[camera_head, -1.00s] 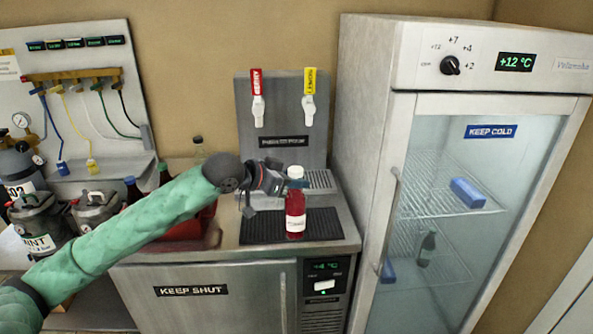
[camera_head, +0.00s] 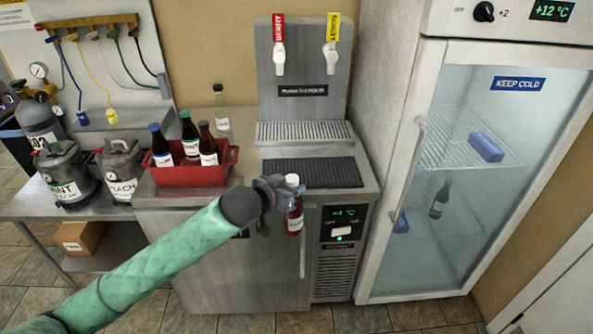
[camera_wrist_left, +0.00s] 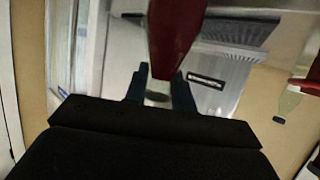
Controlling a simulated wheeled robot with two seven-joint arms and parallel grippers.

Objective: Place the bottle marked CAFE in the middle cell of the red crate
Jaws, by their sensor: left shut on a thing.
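My left gripper (camera_head: 278,191) is shut on a bottle of red liquid (camera_head: 294,222) with a white cap, held upright in front of the dispenser cabinet. Its pale label is too small to read. In the left wrist view the red bottle (camera_wrist_left: 172,40) sits between the fingers. The red crate (camera_head: 195,179) stands on the counter to the left. It holds a blue-capped bottle (camera_head: 161,150), a green-capped bottle (camera_head: 190,140) and a dark-capped bottle (camera_head: 208,150). Its cell walls are hidden, so I cannot tell which cell is free. My right gripper is out of view.
A clear bottle (camera_head: 221,115) stands behind the crate. The dispenser's black mat (camera_head: 310,173) is bare. Two grey kegs (camera_head: 120,170) stand left of the crate. A glass-door fridge (camera_head: 470,180) with a long handle is at the right.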

